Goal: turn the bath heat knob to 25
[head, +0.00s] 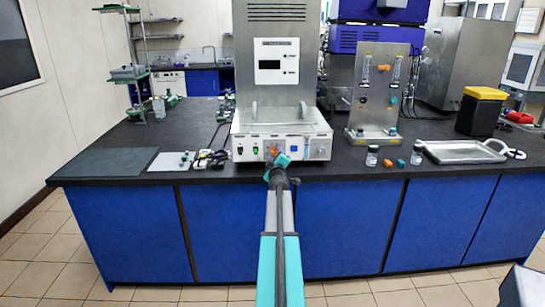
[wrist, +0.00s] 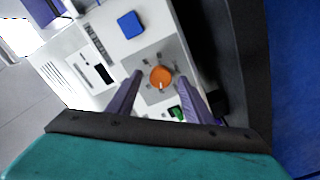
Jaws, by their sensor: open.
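The orange round knob (wrist: 161,77) sits on the pale front panel of the bath unit (head: 265,129). In the wrist view a small white mark shows on its lower part, and the dial marks around it are too small to read. My gripper (wrist: 160,82) is open, with one finger on each side of the knob in the picture; I cannot tell whether they touch it. In the head view the knob (head: 275,150) shows just beyond my gripper (head: 281,160), partly covered by it.
A blue square button (wrist: 131,24) and a green switch (wrist: 177,113) flank the knob. A dark mat (head: 105,162) and cables lie to the left.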

